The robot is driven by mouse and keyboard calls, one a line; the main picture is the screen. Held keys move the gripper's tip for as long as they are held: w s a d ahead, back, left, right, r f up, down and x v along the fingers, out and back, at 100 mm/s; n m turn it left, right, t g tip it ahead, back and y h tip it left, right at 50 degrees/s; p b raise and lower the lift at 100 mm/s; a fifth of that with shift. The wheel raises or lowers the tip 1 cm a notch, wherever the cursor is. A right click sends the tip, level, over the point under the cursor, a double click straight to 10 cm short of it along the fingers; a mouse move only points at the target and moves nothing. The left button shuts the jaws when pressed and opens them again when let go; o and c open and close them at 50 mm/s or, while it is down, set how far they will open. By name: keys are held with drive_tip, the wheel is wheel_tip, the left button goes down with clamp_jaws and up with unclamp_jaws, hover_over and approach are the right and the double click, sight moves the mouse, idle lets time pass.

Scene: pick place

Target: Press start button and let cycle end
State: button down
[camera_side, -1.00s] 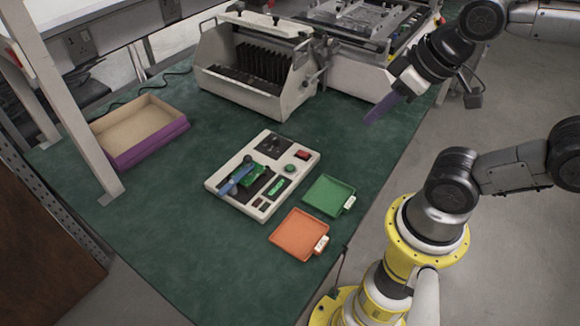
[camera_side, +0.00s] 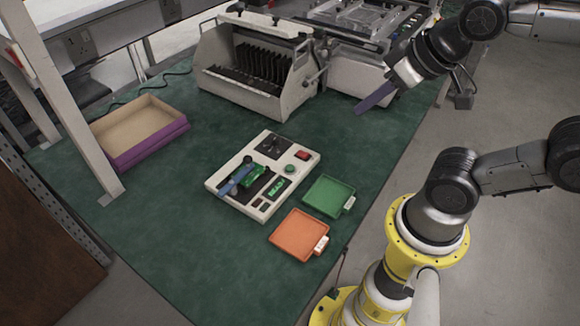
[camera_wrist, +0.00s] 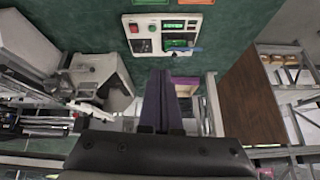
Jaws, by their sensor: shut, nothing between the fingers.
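A white test unit (camera_side: 222,195) lies on the green bench mat, with a green round button (camera_side: 289,169) and a red button (camera_side: 302,155) at its right side. A green circuit board (camera_side: 254,175) sits in it beside a blue lever (camera_side: 237,178). The unit also shows at the top of the wrist view (camera_wrist: 128,46), with the red button (camera_wrist: 134,28) at its left. My gripper (camera_side: 359,110) is shut and empty, with purple fingers raised in the air, right of the unit and well apart from it. Its fingertips show in the wrist view (camera_wrist: 160,72).
A green tray (camera_side: 328,196) and an orange tray (camera_side: 298,235) lie right of and in front of the unit. A purple-sided open box (camera_side: 140,132) stands at left. A rack machine (camera_side: 255,65) stands behind. The mat between the unit and my gripper is clear.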

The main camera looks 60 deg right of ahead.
drive_tip(key=w+d+r+m+t, duration=0.2)
drive_tip(key=w+r+m+t, duration=0.1)
drive_tip(key=w, duration=0.5)
drive_tip(key=m+y, duration=0.1)
drive_tip(key=m, duration=0.3)
hover_over(293, 169)
wheel_tip(293, 169, down, 20)
drive_tip(key=shift+s+g, duration=0.1)
drive_tip(key=shift+g, duration=0.2)
drive_tip(key=shift+f, duration=4.4)
drive_tip(key=shift+f, duration=0.2)
drive_tip(key=shift+f, duration=0.25)
